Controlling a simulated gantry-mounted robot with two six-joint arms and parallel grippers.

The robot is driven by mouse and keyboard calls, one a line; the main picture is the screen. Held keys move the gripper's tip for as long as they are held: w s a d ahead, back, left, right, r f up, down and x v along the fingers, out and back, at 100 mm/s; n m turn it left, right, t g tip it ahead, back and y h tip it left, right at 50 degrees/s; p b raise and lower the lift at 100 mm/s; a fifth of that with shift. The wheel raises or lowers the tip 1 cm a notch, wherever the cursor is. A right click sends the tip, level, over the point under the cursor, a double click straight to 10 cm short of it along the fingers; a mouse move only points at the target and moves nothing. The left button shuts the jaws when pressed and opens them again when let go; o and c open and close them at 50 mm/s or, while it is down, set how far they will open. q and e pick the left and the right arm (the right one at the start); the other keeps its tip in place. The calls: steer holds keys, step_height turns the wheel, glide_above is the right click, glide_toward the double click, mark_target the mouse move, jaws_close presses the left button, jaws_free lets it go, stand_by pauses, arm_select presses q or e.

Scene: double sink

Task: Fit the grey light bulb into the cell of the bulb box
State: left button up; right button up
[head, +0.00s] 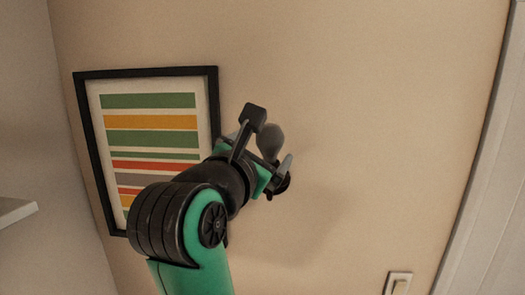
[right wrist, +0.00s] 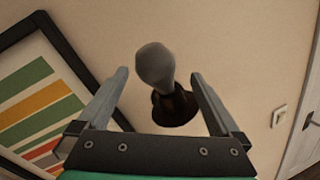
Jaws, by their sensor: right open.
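The grey light bulb (head: 271,139) shows at my right gripper (head: 269,141) in the head view. In the right wrist view the bulb's rounded grey end (right wrist: 155,65) lies between the two open fingers, with gaps on both sides. A dark brown piece with a round black rim (right wrist: 176,108) shows behind the bulb's narrow end; I cannot tell whether it is part of the bulb. The right fingers are apart and do not visibly clamp the bulb. The bulb box and its cell are not in view. My left gripper is not in view.
A framed striped picture (head: 149,144) hangs on the beige wall behind the right arm. A light switch (head: 398,284) is at the lower right, beside a white door frame (head: 478,190). A pale ledge (head: 15,211) is at the left edge. No sink or worktop shows.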

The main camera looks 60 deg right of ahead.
steer(key=d, duration=0.2)
steer(key=shift+w+d, duration=0.15)
steer(key=shift+d, duration=0.15)
steer(key=d+p, duration=0.2)
steer(key=w+d, duration=0.1)
steer(key=d, duration=0.1)
steer(key=shift+d+r+p, duration=0.1)
steer(key=shift+r+p, duration=0.3)
steer(key=shift+d+f, duration=0.15)
steer(key=shift+d, duration=0.3)
steer(key=c, duration=0.9)
